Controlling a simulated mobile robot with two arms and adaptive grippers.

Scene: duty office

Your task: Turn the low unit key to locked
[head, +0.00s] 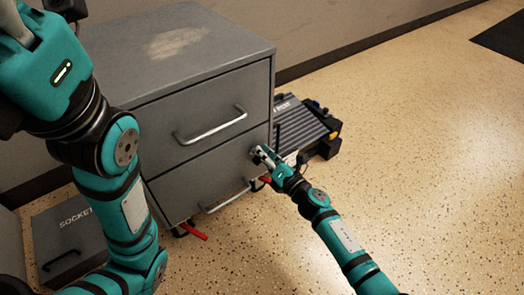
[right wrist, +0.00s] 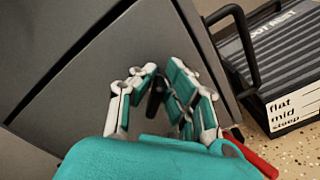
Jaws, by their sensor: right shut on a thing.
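The low unit (head: 200,85) is a grey two-drawer cabinet with a long bar handle on each drawer. Both drawers look shut. My right gripper (head: 259,153) is at the right side of the lower drawer's front, close to the cabinet's edge. In the right wrist view its fingers (right wrist: 157,92) are closed around a small dark piece (right wrist: 155,98), which looks like the key, at the grey front. The fingers hide most of the key and its lock, so I cannot tell its angle. My left arm crosses the left of the head view; its gripper does not show.
A ribbed dark foot rest (head: 300,125) lies on the floor right of the cabinet. A grey box marked SOCKET (head: 70,235) is at lower left. Red levers (head: 192,231) show at the cabinet's base. The speckled floor (head: 420,130) at right is clear.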

